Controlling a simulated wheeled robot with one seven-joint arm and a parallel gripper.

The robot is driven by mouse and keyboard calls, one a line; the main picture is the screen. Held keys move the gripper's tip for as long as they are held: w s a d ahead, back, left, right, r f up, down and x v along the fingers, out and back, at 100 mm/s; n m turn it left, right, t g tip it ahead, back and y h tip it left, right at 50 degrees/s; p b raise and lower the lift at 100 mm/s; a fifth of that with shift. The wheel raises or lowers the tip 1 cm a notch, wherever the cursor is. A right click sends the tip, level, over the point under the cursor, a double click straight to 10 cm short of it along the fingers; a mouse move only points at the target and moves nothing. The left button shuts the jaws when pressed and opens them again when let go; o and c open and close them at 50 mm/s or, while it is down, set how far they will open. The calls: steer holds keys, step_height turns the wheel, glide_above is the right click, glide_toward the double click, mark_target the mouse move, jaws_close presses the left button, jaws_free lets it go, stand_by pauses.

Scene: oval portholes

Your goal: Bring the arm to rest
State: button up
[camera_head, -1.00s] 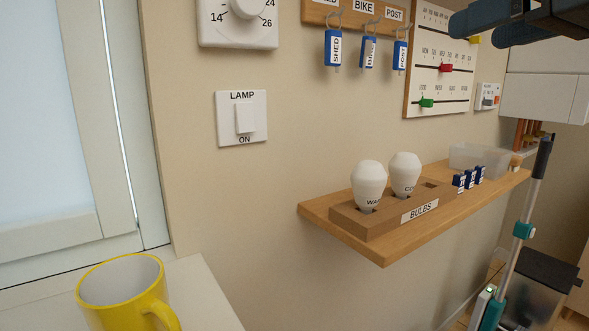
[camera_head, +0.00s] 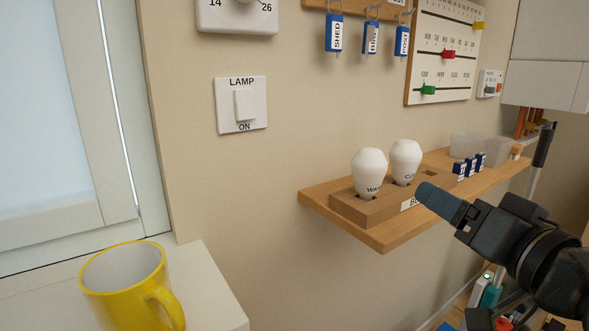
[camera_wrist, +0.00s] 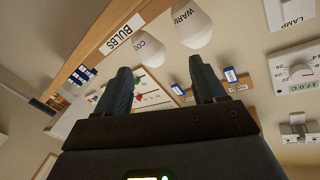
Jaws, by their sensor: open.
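My gripper (camera_head: 440,203) is at the right in the head view, in front of the bulb shelf, with its fingers pointing left and up. One blue-grey finger covers part of the BULBS label there. In the wrist view my gripper (camera_wrist: 160,66) shows two dark fingers spread apart with nothing between them. I see no thing held. The rest of my arm runs to the lower right of the head view.
A wooden shelf (camera_head: 380,238) holds two white bulbs (camera_head: 369,170) in a block, blue tags and a clear bin (camera_head: 470,145). A yellow mug (camera_head: 125,285) stands on the white ledge at the lower left. A lamp switch (camera_head: 242,104) and hanging keys are on the wall.

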steer(key=s+f+m+g+h, duration=0.15)
steer(key=s+f+h, duration=0.25)
steer(key=s+f, duration=1.4)
steer(key=s+f+n, duration=0.2)
steer(key=s+n, duration=0.2)
steer(key=s, duration=1.7)
steer(key=shift+s+d+f+g+h+p, duration=0.25)
steer(key=shift+s+f+g+h+p, duration=0.1)
steer(key=shift+s+f+g, duration=0.1)
steer(key=shift+c, duration=0.4)
